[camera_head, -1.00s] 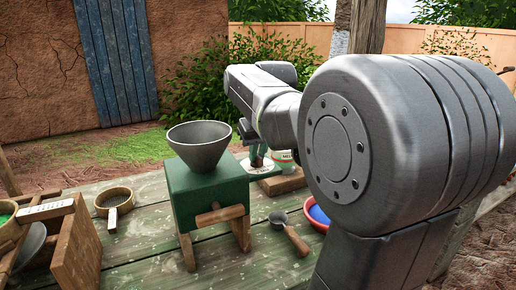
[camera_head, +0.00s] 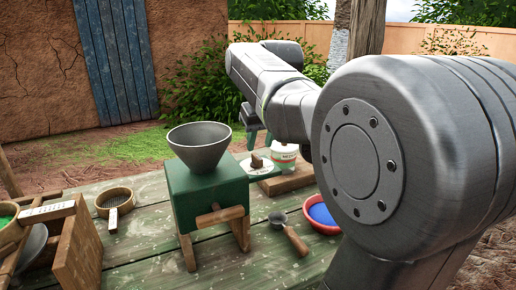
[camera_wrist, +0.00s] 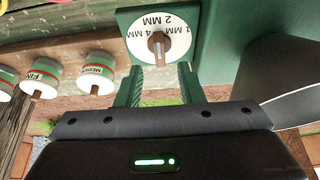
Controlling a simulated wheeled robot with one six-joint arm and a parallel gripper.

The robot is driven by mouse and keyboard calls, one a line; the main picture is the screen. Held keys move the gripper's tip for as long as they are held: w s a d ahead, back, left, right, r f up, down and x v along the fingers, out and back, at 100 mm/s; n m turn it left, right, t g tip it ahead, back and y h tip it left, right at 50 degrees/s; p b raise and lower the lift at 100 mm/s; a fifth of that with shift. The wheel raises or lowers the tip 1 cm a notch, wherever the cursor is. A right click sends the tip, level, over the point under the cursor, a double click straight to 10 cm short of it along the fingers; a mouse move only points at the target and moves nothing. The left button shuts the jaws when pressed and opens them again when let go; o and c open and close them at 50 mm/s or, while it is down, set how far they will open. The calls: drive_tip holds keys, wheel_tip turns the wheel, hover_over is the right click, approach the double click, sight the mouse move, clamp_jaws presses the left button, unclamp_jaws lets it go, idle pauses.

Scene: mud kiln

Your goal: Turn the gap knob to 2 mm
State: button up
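The brown gap knob (camera_head: 257,159) sits on a white dial (camera_head: 262,170) on a green plate beside the green mill (camera_head: 208,190). In the wrist view the knob (camera_wrist: 157,45) is at the dial's middle. The labels 1 MM, 2 MM and 4 MM show upside down, with 2 MM at the top. The knob's long side lies roughly in line with 2 MM; I cannot tell which end is its pointer. My gripper (camera_wrist: 160,68) is open and empty, its green fingers apart on either side of the knob's near end in that view. In the head view my gripper (camera_head: 259,138) hangs above the knob.
A grey hopper (camera_head: 199,146) tops the mill. A labelled pot (camera_head: 284,157) stands on a wooden board right of the dial. A sieve (camera_head: 114,201) and a wooden frame (camera_head: 78,245) are at left.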

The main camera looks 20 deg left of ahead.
sight(257, 156)
drive_tip(key=p+v, duration=0.1)
drive_tip(key=v, duration=0.8)
drive_tip(key=b+x, duration=0.2)
drive_tip(key=x, duration=1.2)
drive_tip(key=shift+r, duration=0.15)
